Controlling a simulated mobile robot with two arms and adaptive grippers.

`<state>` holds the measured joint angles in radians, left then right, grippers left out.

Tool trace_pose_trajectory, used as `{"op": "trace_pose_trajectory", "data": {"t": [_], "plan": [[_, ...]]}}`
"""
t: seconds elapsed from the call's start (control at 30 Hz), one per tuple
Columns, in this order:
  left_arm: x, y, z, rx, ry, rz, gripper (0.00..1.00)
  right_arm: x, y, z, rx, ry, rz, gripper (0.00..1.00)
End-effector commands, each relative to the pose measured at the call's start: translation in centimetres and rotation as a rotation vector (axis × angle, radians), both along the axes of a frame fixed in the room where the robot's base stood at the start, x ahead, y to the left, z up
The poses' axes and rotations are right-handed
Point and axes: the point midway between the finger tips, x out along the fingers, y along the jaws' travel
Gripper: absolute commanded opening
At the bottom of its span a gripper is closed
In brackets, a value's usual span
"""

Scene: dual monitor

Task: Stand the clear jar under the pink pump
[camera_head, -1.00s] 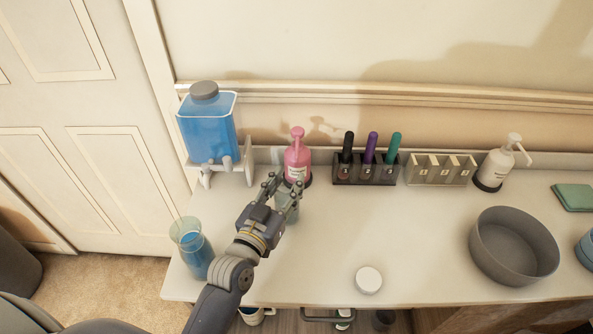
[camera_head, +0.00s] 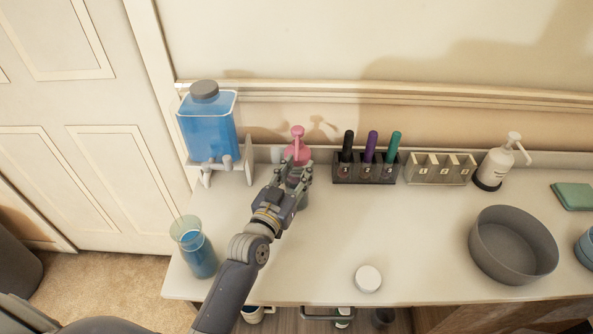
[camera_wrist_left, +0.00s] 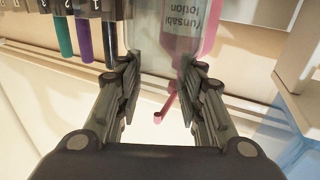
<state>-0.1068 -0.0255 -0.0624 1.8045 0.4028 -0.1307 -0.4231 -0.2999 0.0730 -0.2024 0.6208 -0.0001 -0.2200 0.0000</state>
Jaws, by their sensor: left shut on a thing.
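The pink pump (camera_head: 297,150) stands at the back of the counter, right of the blue dispenser; my gripper partly covers it. In the left wrist view the pink pump (camera_wrist_left: 182,42) shows upside down, its label reading "lotion". My left gripper (camera_head: 297,174) is directly in front of the pump. It is shut on the clear jar (camera_wrist_left: 146,38), which is between its fingers in the wrist view. In the head view the jar is mostly hidden by the fingers. Whether it touches the pump or counter, I cannot tell. My right gripper is not in view.
A blue dispenser (camera_head: 207,130) stands left of the pump, a blue-filled pitcher (camera_head: 198,255) at the front left. A rack of pens (camera_head: 365,172), a numbered rack (camera_head: 440,170) and a white pump (camera_head: 496,166) stand right. A white lid (camera_head: 368,279) and grey bowl (camera_head: 512,245) sit forward.

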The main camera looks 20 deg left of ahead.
Motion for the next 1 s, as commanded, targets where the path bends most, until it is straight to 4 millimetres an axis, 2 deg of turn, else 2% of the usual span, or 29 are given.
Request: {"op": "trace_pose_trajectory", "data": {"t": [0.03,0.1,0.47,0.57,0.67,1.0], "plan": [[0.0,0.0,-0.1,0.000,0.001,0.000,0.42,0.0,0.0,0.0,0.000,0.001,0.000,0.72],[0.0,0.0,-0.1,0.000,0.001,0.000,0.56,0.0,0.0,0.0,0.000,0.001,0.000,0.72],[0.0,0.0,0.2,0.000,0.000,0.000,0.56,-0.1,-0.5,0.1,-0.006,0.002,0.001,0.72],[-0.6,0.1,0.1,0.001,0.001,0.000,0.56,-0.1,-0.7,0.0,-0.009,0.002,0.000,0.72],[-2.0,0.2,0.0,0.001,0.002,0.000,0.56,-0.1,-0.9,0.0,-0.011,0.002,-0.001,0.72],[-8.6,0.9,-0.1,0.000,0.004,-0.001,0.56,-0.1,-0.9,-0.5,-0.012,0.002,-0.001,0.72]]}}
